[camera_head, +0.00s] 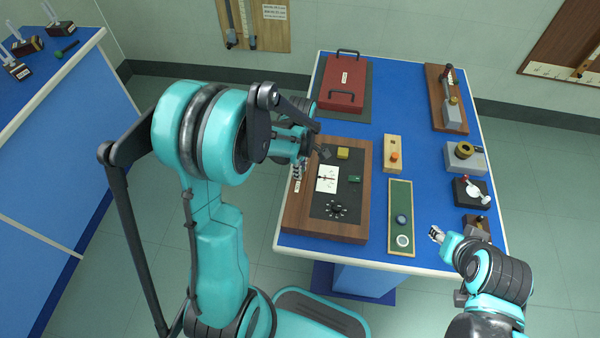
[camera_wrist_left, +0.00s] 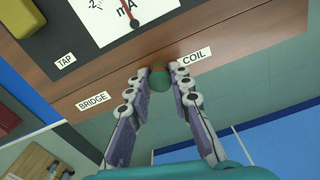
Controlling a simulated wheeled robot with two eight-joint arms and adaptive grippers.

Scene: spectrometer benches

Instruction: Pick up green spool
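A small green spool (camera_wrist_left: 160,79) with a copper-brown band shows in the left wrist view. It is at the side of a wooden meter box, beside the COIL label. My left gripper (camera_wrist_left: 163,72) has its two fingers on either side of the spool, apart from each other; firm contact cannot be made out. In the head view my left gripper (camera_head: 298,172) is at the left edge of the meter box (camera_head: 287,228), and the spool cannot be made out there. My right gripper (camera_head: 437,234) is near the table's front right; its finger opening is too small to judge.
The blue table (camera_head: 381,122) also holds a red case (camera_head: 343,84), a green board (camera_head: 401,193), a wooden block with an orange knob (camera_head: 393,157) and several instruments along the right. The meter box carries a yellow block (camera_head: 343,153). Another blue bench (camera_head: 50,125) stands left.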

